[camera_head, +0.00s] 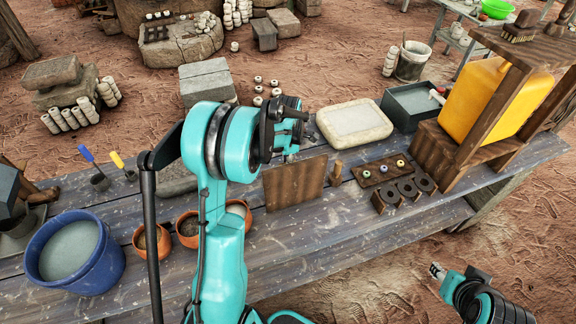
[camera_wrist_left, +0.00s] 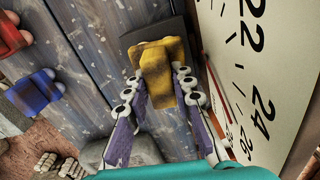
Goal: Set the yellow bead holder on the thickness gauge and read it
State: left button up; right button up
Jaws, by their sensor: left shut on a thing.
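My left gripper (camera_wrist_left: 158,88) is shut on the yellow bead holder (camera_wrist_left: 157,72), with one finger on each side of it. The holder is over or against a dark block (camera_wrist_left: 130,40); I cannot tell whether it touches. The pale dial face (camera_wrist_left: 255,100) of the thickness gauge stands close on the right in the left wrist view, with large numbers and a red pointer (camera_wrist_left: 218,92). In the head view my left wrist is behind an upright wooden board (camera_head: 295,182), and the yellow holder is hidden. My right gripper (camera_head: 437,270) hangs off the table's front; its opening is unclear.
Red (camera_wrist_left: 12,38) and blue (camera_wrist_left: 36,90) pieces lie left in the wrist view. A blue bucket (camera_head: 75,250) and clay pots (camera_head: 188,229) stand at the table's left. A pale slab (camera_head: 354,122), a bead board (camera_head: 381,170) and a yellow tank (camera_head: 485,100) are to the right.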

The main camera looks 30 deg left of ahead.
pick_arm(q)
jog(key=shift+r+p, duration=2.1)
jog(key=shift+r, duration=1.35)
pick_arm(e)
notch_tip(320, 180, up, 4)
jog(key=shift+r, duration=0.2)
